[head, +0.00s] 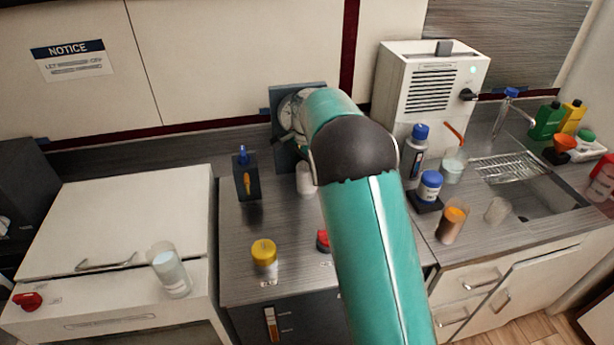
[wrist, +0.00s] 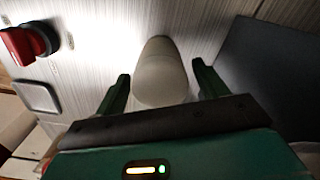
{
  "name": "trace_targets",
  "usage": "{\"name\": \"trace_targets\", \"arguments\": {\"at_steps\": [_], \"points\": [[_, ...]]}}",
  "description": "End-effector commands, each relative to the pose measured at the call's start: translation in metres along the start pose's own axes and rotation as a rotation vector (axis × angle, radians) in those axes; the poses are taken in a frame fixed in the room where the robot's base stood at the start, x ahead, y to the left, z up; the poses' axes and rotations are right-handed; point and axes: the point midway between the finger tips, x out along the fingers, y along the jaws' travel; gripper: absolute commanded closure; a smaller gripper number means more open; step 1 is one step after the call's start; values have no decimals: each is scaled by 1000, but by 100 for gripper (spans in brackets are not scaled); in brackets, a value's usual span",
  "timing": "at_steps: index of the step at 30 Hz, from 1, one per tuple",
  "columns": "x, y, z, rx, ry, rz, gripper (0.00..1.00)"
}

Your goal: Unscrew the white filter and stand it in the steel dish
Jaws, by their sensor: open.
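The white filter (wrist: 160,72) is a pale rounded cylinder in the middle of the wrist view. In the head view it shows beside my arm, low in front of a dark panel (head: 284,148). My gripper (wrist: 162,78) is open, with one finger on each side of the filter and a visible gap on both sides. A grey square piece with a raised rim, likely the steel dish (wrist: 38,96), lies at the left of the wrist view and looks empty. In the head view I cannot make out the dish, and my arm hides the gripper.
A red knob or cap (wrist: 28,43) is near the dish; a red-topped item (head: 323,240) shows beside my arm. Bottles, a white machine (head: 430,90) and a sink (head: 545,190) are right.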

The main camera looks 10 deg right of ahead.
Motion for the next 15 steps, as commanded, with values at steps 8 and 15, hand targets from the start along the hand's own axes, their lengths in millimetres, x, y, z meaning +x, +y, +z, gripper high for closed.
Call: {"name": "trace_targets", "arguments": {"at_steps": [8,15], "points": [[0,0,0,-3,0,0,52],[0,0,0,-34,0,0,66]]}}
